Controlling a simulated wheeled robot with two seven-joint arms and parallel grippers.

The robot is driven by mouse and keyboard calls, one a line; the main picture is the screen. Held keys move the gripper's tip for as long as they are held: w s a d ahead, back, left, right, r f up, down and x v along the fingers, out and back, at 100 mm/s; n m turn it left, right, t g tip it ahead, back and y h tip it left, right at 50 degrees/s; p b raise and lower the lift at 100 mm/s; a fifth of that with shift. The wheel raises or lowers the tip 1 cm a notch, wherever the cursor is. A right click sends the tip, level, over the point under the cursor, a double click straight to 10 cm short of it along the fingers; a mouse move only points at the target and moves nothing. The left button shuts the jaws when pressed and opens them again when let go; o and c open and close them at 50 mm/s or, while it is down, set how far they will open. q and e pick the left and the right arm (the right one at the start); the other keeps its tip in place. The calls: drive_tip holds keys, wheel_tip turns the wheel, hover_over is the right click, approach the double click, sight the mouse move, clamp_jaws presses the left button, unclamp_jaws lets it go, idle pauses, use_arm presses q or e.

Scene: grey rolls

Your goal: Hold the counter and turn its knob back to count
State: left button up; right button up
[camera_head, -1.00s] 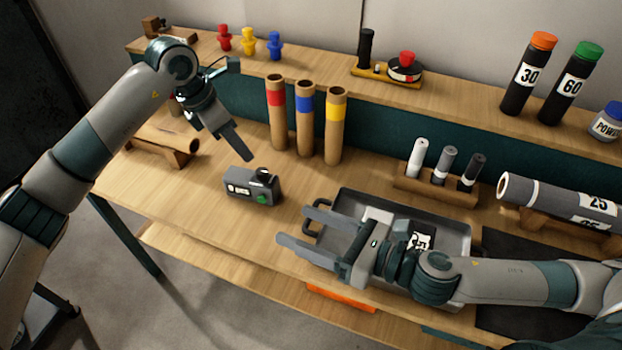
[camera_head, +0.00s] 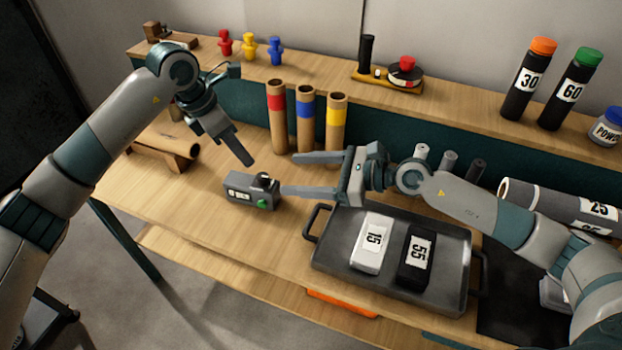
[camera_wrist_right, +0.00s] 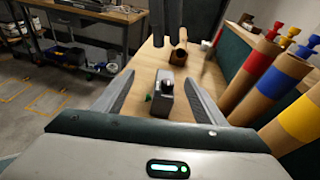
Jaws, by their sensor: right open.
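The counter (camera_head: 240,189) is a small grey box standing on the table, with a white display, a green button (camera_head: 263,204) and a dark knob (camera_head: 264,179) on top. My right gripper (camera_head: 289,174) is open and empty, just right of the counter, its lower fingertip close to the counter's right end. In the right wrist view the counter (camera_wrist_right: 166,98) appears ahead between the two open fingers. My left gripper (camera_head: 238,150) points down above and behind the counter, apart from it. Its fingers overlap in the head view, so its opening is unclear.
A grey tray (camera_head: 330,245) with a white and a black block stands right of the counter. Three banded tubes (camera_head: 306,122) stand behind it. A brown roll on a stand (camera_head: 165,145) lies at the left. The table in front of the counter is clear.

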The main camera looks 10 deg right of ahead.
sight(251, 184)
drive_tip(key=shift+m+g+h, duration=0.3)
drive_tip(key=shift+m+h, duration=0.2)
drive_tip(key=shift+h, duration=0.3)
drive_tip(key=d+f, duration=0.1)
drive_tip(key=w+f, duration=0.1)
drive_tip(key=d+f, duration=0.1)
drive_tip(key=f, duration=0.1)
drive_tip(key=shift+w+d, duration=0.2)
drive_tip(key=shift+d, duration=0.1)
drive_tip(key=shift+a+f, duration=0.1)
drive_tip(key=x, duration=1.7)
drive_tip(key=shift+w+a, duration=0.1)
use_arm(q)
drive_tip(key=shift+o, duration=0.4)
use_arm(e)
drive_tip(key=c, duration=1.4)
drive_tip(key=shift+o, duration=0.2)
use_arm(q)
drive_tip(key=shift+d, duration=0.1)
